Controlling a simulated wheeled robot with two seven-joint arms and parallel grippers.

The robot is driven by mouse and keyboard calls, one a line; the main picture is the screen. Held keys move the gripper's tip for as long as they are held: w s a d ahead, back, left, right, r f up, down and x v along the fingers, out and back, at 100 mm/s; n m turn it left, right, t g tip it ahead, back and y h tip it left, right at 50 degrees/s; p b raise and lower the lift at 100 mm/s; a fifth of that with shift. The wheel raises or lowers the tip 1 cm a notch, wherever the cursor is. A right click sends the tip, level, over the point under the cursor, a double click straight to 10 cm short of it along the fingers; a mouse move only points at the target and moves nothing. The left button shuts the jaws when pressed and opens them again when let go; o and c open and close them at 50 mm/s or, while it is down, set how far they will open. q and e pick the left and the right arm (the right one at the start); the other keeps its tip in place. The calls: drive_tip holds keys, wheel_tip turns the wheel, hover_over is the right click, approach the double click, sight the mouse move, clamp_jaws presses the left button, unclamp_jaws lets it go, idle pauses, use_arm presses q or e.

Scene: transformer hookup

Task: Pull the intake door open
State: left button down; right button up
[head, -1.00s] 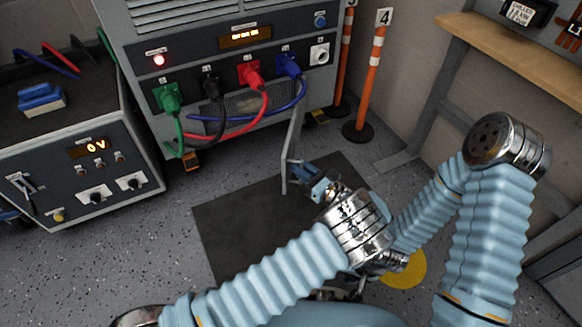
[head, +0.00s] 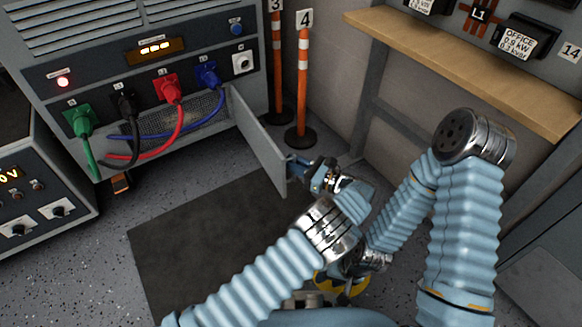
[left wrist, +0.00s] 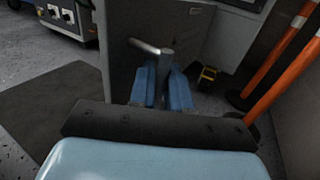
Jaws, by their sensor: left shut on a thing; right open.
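The intake door (head: 260,140) is a grey panel on the lower front of the grey cabinet. It stands swung out from the mesh-covered intake (head: 205,115), at a wide angle to the front. My left gripper (head: 295,165) is at the door's outer end, its blue fingers shut on the handle. In the left wrist view the metal handle (left wrist: 166,62) stands between the two blue fingers (left wrist: 164,88), against the grey door (left wrist: 122,70). My right gripper (head: 345,283) is low at the front, apart from the door; its fingers are mostly hidden.
Green, black, red and blue cables (head: 175,130) hang from the cabinet sockets beside the intake. Orange-striped posts (head: 302,90) stand right of the door. A dark mat (head: 200,240) lies on the floor below it. A wooden shelf (head: 460,65) is at the right.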

use_arm(q)
drive_tip(key=shift+w, duration=0.15)
drive_tip(key=c, duration=1.3)
unclamp_jaws()
drive_tip(key=shift+o, duration=0.2)
